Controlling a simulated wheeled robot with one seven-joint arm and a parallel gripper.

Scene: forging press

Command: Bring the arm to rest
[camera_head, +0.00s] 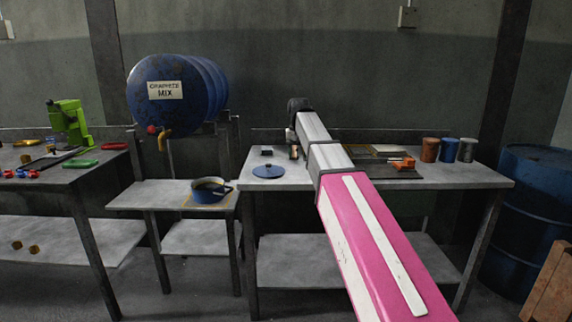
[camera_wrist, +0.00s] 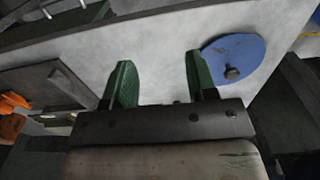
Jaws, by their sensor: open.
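My arm, with its pink and white links, reaches forward over the right table (camera_head: 463,174) in the head view. In the wrist view my gripper (camera_wrist: 158,80) shows two green fingers spread apart with nothing between them. They are above the pale tabletop (camera_wrist: 150,40). A blue round lid (camera_wrist: 232,52) with a dark knob lies on the tabletop beside one finger. The same blue lid (camera_head: 268,172) shows in the head view left of my arm. The fingers themselves are hard to make out in the head view.
A blue pot (camera_head: 208,192) stands on a low stand under a blue "GRAPHITE MIX" drum (camera_head: 170,95). Several cans (camera_head: 449,150) and an orange item (camera_head: 403,162) are on the right table. A left bench (camera_head: 50,180) holds tools. A blue barrel (camera_head: 532,215) stands far right.

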